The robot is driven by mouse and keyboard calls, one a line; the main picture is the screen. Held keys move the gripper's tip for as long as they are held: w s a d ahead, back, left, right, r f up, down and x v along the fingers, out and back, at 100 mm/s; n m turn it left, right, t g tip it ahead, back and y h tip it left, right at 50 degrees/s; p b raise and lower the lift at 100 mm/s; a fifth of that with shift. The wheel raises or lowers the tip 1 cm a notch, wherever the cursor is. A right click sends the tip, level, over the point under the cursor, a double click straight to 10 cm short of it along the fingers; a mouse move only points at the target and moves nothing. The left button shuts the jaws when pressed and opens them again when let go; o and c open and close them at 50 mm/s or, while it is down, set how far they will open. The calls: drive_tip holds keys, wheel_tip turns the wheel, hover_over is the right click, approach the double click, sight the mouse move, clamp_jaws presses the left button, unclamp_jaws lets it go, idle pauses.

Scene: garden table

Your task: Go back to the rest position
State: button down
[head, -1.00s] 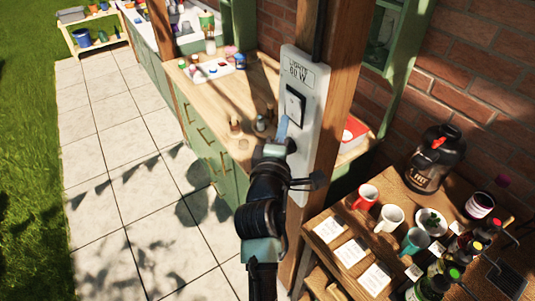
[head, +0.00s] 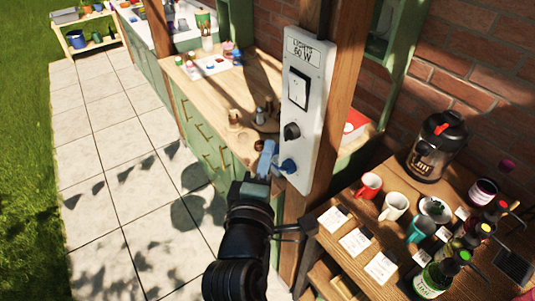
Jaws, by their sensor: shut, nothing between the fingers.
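My gripper (head: 266,158) is shut and empty. It is low in front of the white panel (head: 309,62), left of the panel's lower part and apart from the rocker switch. The panel is fixed to a wooden post and carries a label reading "LIGHTS 60 W". Below the label is a rocker switch (head: 298,88) with a pale face in a black frame. Under it are a black knob (head: 291,131) and a blue plug-like fitting (head: 289,165). Whether the gripper touches the blue fitting, I cannot tell.
A wooden counter (head: 262,78) with small bottles and jars stands behind the post. At right, a lower table holds a red mug (head: 368,186), a white mug (head: 394,207), a black urn (head: 436,147) and several bottles. The paved path (head: 130,140) at left is clear.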

drive_tip(key=shift+s+a, duration=0.1)
idle(0.3)
drive_tip(key=s+r+m+t+b, duration=0.25)
drive_tip(key=r+m+t, duration=0.55)
drive_tip(key=r, duration=1.5)
drive_tip(key=s+r+m+t+y, duration=0.2)
drive_tip(key=s+r+m, duration=0.5)
drive_tip(key=s+r, duration=0.4)
wheel_tip(320, 180, up, 3)
drive_tip(key=shift+d+r+m+y, duration=0.1)
drive_tip(key=shift+d+m+y, duration=0.2)
drive_tip(key=shift+m+y, duration=0.1)
